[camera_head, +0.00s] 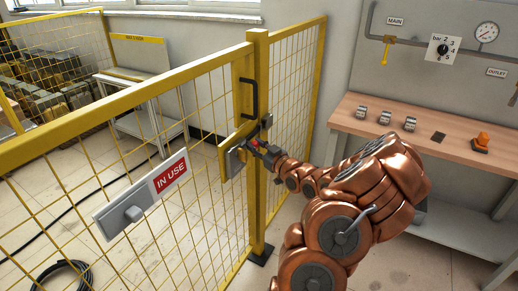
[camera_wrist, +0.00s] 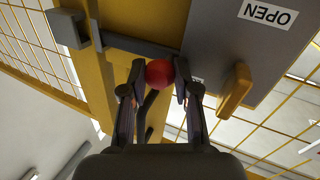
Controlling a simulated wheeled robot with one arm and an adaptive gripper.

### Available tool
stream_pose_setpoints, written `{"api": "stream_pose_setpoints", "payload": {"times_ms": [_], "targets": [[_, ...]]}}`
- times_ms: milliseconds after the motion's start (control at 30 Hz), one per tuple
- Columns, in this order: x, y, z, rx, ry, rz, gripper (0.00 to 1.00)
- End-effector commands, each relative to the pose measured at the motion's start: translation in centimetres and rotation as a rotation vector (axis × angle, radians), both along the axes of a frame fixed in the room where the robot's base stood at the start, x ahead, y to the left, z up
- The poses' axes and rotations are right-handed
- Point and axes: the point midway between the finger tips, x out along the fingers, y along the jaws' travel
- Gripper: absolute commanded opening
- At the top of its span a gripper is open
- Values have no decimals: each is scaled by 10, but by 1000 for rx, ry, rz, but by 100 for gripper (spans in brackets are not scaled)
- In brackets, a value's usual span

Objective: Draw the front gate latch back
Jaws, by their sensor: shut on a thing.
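The front gate (camera_head: 200,90) is a yellow mesh frame, and it stands against a yellow post (camera_head: 257,190). Its latch has a grey plate (camera_head: 235,160), which also shows in the wrist view (camera_wrist: 235,50) with an OPEN label. A dark bolt bar (camera_wrist: 140,46) runs from the plate toward a dark bracket (camera_wrist: 95,25) and block (camera_wrist: 67,30) on the post side. I cannot tell whether its end sits inside the block. My gripper (camera_head: 262,149) is shut on the red latch knob (camera_wrist: 159,73), one finger on each side. Its stem is hidden.
A black handle (camera_head: 249,98) is on the gate above the latch. An IN USE sign (camera_head: 170,176) with a grey slider plate hangs on the mesh. A workbench (camera_head: 450,135) with small parts stands at right. A white table (camera_head: 150,85) and a black cable coil (camera_head: 62,278) lie beyond the fence.

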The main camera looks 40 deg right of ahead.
Motion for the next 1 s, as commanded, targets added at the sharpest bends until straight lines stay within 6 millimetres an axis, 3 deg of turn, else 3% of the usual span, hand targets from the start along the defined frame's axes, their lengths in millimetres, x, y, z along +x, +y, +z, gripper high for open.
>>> {"api": "stream_pose_setpoints", "payload": {"times_ms": [300, 333, 567, 1000], "targets": [[2, 6, -1, 1, 3, 12, 0], [2, 7, -1, 1, 3, 13, 32], [1, 5, -1, 1, 3, 10, 56], [-5, 3, -1, 1, 2, 4, 56]]}}
